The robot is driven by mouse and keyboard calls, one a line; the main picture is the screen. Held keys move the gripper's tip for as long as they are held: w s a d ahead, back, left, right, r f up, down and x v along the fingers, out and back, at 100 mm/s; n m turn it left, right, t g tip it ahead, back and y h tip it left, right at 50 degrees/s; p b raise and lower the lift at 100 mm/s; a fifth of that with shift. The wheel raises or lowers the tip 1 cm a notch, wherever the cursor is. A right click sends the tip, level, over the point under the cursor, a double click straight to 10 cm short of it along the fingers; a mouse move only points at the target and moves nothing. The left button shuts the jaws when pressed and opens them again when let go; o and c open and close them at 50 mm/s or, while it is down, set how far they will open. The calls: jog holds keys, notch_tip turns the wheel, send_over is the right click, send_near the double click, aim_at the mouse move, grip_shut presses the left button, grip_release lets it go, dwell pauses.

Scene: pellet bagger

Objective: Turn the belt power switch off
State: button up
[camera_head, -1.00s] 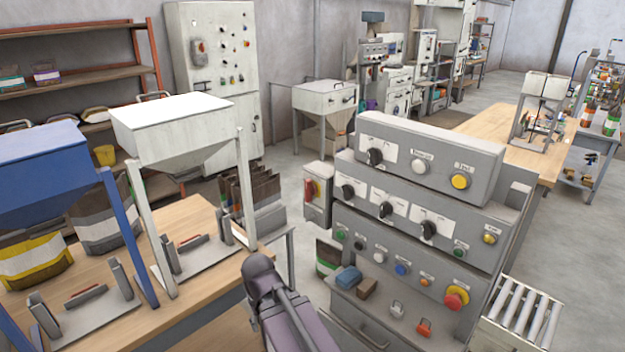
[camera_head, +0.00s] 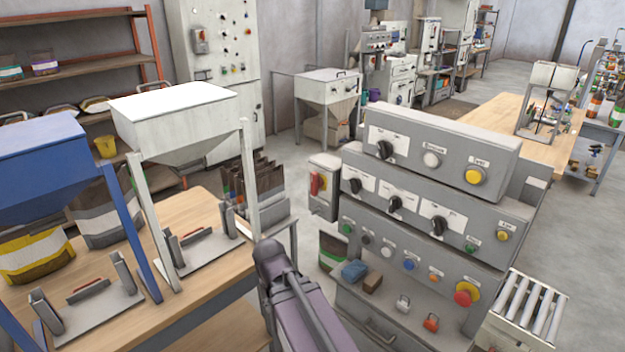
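A grey stepped control console (camera_head: 428,270) stands right of centre. It carries several black rotary knobs, such as one on the top tier (camera_head: 385,149), with coloured buttons and a red emergency stop on a yellow base (camera_head: 466,293). A small grey box (camera_head: 323,187) at the console's left side has a red switch handle (camera_head: 314,183). The labels are too small to read, so I cannot tell which control is the belt power switch. My arm rises at bottom centre, apart from the controls in the picture. My gripper's fingers do not show.
A wooden bench (camera_head: 205,285) with a white hopper (camera_head: 178,110) and a blue hopper (camera_head: 45,165) is at left. Blue and brown blocks and two padlocks lie on the console's lower ledge. A roller conveyor (camera_head: 525,312) stands at its right. Grey floor shows beyond.

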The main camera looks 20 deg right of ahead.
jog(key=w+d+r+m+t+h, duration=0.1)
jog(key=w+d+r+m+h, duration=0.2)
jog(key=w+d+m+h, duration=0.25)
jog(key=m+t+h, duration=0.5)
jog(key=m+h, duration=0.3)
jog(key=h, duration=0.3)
send_near(312, 179)
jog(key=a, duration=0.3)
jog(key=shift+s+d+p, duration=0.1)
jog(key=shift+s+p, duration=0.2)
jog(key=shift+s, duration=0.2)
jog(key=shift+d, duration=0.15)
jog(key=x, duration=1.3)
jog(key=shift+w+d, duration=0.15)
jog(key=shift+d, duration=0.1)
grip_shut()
